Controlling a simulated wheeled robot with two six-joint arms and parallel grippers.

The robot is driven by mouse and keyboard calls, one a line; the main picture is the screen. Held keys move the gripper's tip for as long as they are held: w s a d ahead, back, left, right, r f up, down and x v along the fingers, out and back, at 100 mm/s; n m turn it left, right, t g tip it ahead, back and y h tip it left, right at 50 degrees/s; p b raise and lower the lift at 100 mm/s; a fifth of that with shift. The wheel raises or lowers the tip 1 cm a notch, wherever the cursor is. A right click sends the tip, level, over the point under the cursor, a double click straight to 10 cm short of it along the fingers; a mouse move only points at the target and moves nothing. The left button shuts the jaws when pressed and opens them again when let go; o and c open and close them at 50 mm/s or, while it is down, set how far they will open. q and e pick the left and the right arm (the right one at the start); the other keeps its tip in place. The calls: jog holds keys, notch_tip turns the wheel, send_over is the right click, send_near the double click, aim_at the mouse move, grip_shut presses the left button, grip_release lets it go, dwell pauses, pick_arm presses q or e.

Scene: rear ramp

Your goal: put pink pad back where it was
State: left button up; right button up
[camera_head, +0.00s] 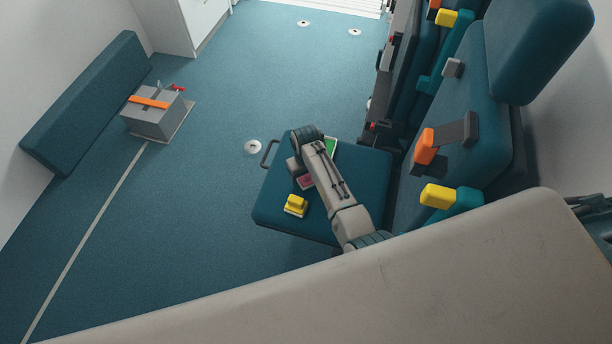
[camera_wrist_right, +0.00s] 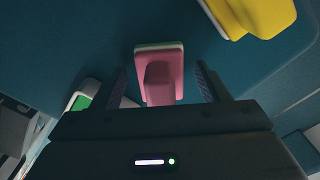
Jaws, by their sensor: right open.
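The pink pad (camera_head: 306,182) lies on the teal seat cushion (camera_head: 365,170), partly covered by my right arm in the head view. In the right wrist view the pink pad (camera_wrist_right: 159,60) shows a pale-edged plate with a raised pink grip. My right gripper (camera_wrist_right: 161,70) is open, with one finger on each side of the grip and a gap at both sides. In the head view my right gripper (camera_head: 294,166) is over the cushion, mostly hidden by its own wrist. My left gripper is out of view.
A yellow pad (camera_head: 296,205) and a green pad (camera_head: 331,146) lie on the same cushion, on either side of the pink one. A grey box with an orange strap (camera_head: 155,115) stands on the floor at left. The floor between is clear.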

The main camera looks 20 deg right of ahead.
notch_tip(320, 180, up, 10)
jog(key=shift+p, duration=0.45)
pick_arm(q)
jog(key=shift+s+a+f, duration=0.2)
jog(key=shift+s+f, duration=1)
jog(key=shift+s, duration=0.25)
pick_arm(e)
jog(key=shift+r, duration=0.75)
